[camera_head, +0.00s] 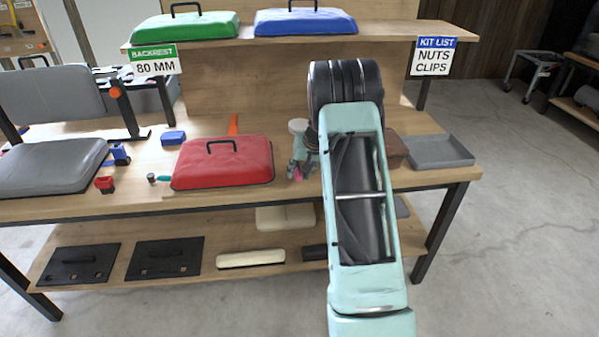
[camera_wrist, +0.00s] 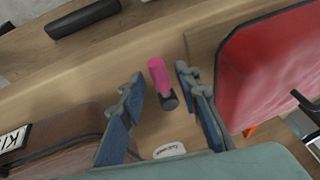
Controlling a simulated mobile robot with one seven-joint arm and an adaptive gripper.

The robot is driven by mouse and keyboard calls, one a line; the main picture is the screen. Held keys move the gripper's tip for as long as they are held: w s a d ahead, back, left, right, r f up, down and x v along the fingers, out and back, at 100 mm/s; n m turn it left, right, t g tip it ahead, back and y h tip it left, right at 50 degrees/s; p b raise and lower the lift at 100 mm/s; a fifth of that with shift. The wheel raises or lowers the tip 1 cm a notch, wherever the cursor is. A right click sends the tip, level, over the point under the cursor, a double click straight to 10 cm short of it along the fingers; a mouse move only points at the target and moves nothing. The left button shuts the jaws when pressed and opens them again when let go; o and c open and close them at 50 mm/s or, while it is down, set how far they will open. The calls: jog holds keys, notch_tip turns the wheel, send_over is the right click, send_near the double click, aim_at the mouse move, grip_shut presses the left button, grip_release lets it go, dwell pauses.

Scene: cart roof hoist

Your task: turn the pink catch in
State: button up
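The pink catch (camera_wrist: 158,74) is a short pink cylinder with a dark end, low over the wooden table top in the wrist view. In the head view only a small bit of pink (camera_head: 298,173) shows beside my arm. My gripper (camera_wrist: 160,82) is open. Its two blue-grey fingers stand on either side of the catch, with a visible gap to the left finger and a smaller one to the right. I cannot tell if either finger touches it. In the head view my gripper (camera_head: 303,158) is partly hidden behind my arm.
A red cushion with a black handle (camera_head: 222,162) lies close left of my gripper. A brown box (camera_head: 394,150) and a grey tray (camera_head: 440,152) are to the right. A white piece (camera_wrist: 169,150) sits between my fingers' bases in the wrist view. The table's front edge is near.

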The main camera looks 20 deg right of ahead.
grip_shut()
